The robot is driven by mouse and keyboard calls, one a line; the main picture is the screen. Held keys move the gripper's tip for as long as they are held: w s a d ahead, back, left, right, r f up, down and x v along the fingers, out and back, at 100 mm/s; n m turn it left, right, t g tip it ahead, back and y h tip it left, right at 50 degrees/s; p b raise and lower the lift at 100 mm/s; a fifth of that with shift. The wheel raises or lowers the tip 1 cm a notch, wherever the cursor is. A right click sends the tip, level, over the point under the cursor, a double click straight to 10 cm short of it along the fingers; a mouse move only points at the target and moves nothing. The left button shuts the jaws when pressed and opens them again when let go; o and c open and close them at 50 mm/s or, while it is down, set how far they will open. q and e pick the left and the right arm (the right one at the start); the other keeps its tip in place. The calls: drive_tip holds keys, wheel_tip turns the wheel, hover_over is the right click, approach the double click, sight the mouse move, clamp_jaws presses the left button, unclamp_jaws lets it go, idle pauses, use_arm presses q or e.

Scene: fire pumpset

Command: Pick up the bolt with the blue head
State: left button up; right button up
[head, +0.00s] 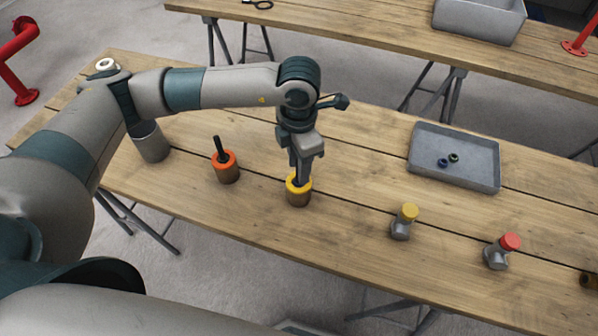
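My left gripper (301,180) points straight down at the yellow-rimmed cup (298,194) on the front table. Its fingertips are at or inside the yellow rim, so I cannot tell whether they are apart or closed on something. No bolt with a clearly blue head shows. A small dark blue piece (443,163) lies in the grey tray (425,172) to the right, too small to tell whether it is a bolt. My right gripper is not in view.
An orange-rimmed cup (228,173) with a black rod (219,148) and a grey cylinder (151,143) stand left. A yellow-capped fitting (402,227) and a red-capped fitting (498,256) stand right. Bare wood lies between them. A second table (375,30) is behind.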

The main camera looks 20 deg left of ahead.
use_arm(q)
clamp_jaws()
drive_tip(key=shift+r, duration=0.2)
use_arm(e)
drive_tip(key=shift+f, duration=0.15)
